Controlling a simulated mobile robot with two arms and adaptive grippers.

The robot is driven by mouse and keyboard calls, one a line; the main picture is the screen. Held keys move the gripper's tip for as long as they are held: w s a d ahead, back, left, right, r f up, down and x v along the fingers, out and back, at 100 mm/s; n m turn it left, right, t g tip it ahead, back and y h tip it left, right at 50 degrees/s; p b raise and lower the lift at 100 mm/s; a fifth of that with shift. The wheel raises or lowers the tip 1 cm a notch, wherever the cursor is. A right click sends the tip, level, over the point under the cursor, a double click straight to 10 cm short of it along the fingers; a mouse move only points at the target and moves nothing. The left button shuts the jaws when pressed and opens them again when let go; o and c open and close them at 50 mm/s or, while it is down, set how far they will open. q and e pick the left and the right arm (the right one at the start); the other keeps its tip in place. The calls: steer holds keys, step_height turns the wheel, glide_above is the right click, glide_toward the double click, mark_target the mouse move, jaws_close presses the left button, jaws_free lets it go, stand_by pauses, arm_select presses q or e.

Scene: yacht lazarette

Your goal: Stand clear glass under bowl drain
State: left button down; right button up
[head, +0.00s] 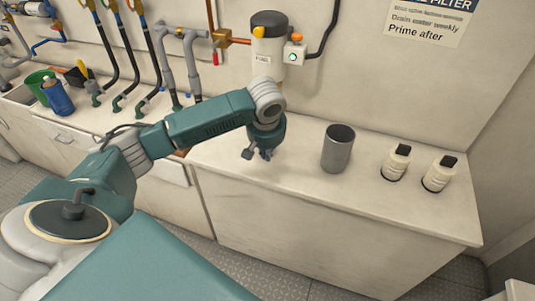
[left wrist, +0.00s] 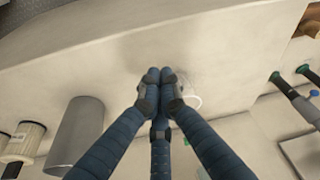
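My left gripper (head: 257,153) hangs fingers-down just above the counter, below the filter. A pale, see-through round outline (left wrist: 193,101) sits just beside the fingertips in the left wrist view. It looks like the clear glass, partly hidden by a finger; in the head view I cannot make it out. The filter (head: 268,48) is on the wall with a grey top and pale body; its lower bowl and drain are hidden behind my arm. My right gripper is not in view.
A grey metal cup (head: 338,148) stands on the counter (head: 300,180) right of my gripper.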

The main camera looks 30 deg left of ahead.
mark_target(267, 169)
arm_select(q)
steer(key=p+x, duration=0.1)
steer(key=x, duration=0.6)
steer(key=shift+f, duration=0.3)
steer(key=shift+w+a+r+p, duration=0.1)
steer(key=shift+w+a+p, duration=0.2)
steer(key=shift+w, duration=0.25)
steer(key=shift+w+a+r+p, duration=0.1)
steer(key=shift+w+a+p, duration=0.1)
steer(key=shift+w+a, duration=0.25)
steer(key=shift+w+a+f, duration=0.15)
steer(key=shift+w+a, duration=0.2)
steer(key=shift+w, duration=0.4)
